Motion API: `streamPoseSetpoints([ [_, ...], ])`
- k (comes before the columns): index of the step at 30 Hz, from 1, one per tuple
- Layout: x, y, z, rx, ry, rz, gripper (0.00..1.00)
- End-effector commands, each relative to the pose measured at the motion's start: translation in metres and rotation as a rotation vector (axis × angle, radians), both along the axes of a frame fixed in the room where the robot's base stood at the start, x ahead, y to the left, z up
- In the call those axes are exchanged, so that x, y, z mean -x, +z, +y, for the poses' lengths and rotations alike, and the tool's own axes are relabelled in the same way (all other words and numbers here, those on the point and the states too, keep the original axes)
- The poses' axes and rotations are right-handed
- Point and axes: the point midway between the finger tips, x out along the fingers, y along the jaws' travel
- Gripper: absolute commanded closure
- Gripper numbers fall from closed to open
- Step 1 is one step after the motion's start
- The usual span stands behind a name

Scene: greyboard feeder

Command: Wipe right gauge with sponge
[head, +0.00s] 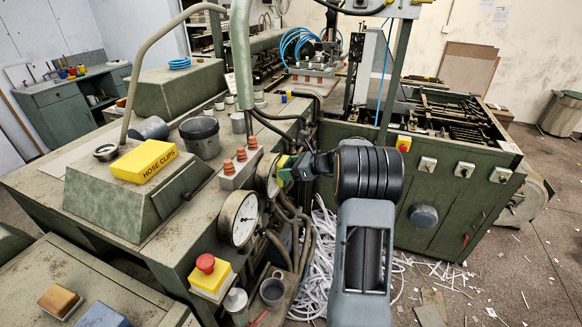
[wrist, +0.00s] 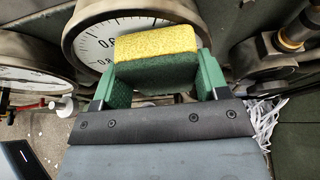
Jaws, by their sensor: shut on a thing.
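My gripper (head: 289,167) is shut on a yellow and green sponge; in the wrist view the sponge (wrist: 156,62) sits between the green fingers of the gripper (wrist: 158,82). The sponge is in front of the lower part of the right gauge (wrist: 92,42), whose white dial shows above and left of it. I cannot tell whether they touch. In the head view the right gauge (head: 267,174) is partly hidden behind the gripper. The left gauge (head: 239,218) is nearer and lower, with a white dial; it also shows at the left of the wrist view (wrist: 32,82).
A red button on a yellow box (head: 207,277) and a metal mug (head: 272,291) are below the gauges. Hoses (head: 303,222) hang beside them. Orange-topped parts (head: 241,155) and a yellow hose clips box (head: 145,161) stand on the machine. White strips (head: 318,265) litter the floor.

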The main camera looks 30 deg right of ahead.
Motion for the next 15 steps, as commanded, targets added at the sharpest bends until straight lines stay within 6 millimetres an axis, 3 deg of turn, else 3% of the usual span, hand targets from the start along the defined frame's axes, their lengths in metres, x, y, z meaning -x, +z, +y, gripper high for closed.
streamPoseSetpoints([
  [15, 0.019, -0.001, 0.024, 0.0, 0.002, 0.0, 0.51],
])
